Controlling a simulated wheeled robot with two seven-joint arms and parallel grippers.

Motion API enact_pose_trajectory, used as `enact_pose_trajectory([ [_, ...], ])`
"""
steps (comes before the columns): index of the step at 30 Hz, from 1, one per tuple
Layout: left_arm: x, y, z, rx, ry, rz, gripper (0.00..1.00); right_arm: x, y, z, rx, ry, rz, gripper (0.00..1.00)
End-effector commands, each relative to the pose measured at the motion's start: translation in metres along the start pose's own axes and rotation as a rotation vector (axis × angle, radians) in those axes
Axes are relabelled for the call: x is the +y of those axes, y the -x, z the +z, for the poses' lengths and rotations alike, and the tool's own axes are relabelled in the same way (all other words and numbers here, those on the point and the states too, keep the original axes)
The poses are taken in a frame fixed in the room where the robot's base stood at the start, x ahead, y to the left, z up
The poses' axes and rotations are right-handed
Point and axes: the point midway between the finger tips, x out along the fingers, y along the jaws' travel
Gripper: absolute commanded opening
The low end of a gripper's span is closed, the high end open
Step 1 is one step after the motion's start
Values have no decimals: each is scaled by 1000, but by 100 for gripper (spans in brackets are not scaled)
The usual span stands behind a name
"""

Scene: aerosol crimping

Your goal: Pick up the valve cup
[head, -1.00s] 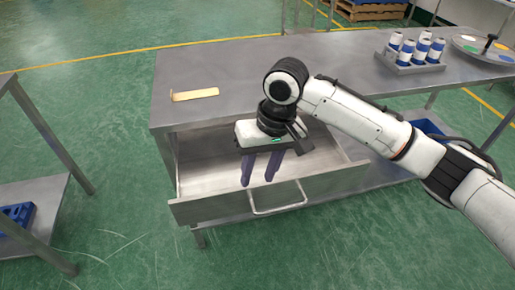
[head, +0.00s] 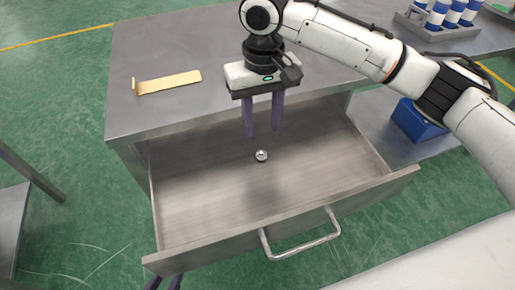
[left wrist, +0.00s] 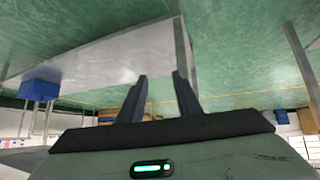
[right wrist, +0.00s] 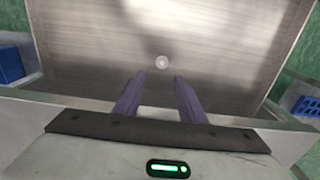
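The valve cup (head: 262,156) is a small round silvery piece lying alone on the floor of the open drawer (head: 215,195). It also shows in the right wrist view (right wrist: 162,62), just beyond the fingertips and roughly centred between them. My right gripper (head: 262,132) points down over the drawer, with its two purple fingers apart and empty. In the head view its tips lie just above the cup in the picture, not touching it. My left gripper (left wrist: 160,76) is open and empty in its wrist view. Only its fingertips show at the bottom left of the head view.
The steel table (head: 190,58) stands behind the drawer, with a gold bracket (head: 168,82) on its top. White-and-blue cans (head: 440,12) stand in a tray at the far right. A blue bin (head: 415,122) is on the lower shelf.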

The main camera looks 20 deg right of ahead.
Motion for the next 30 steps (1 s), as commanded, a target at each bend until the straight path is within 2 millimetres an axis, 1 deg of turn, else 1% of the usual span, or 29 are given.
enact_pose_trajectory([
  [1,1,0,6,-10,1,1,31,0,-10,0,-2,0,1,37],
  [5,3,1,12,-23,2,4,31,0,-25,0,0,0,0,37],
  [10,3,0,14,-24,2,4,31,-1,-37,1,0,1,0,37],
  [15,3,-3,16,-21,1,4,31,-2,-64,5,-2,1,1,37],
  [18,3,-4,14,-17,0,4,31,-2,-76,4,0,0,1,37],
  [21,2,-4,10,-9,-1,4,31,-2,-81,4,2,1,1,37],
  [27,2,-5,1,7,-2,4,31,-2,-81,4,2,1,0,37],
  [28,2,-5,1,7,-2,4,31,-2,-81,4,2,1,0,35],
  [30,2,-5,1,6,-2,4,31,-2,-81,4,2,1,0,23],
])
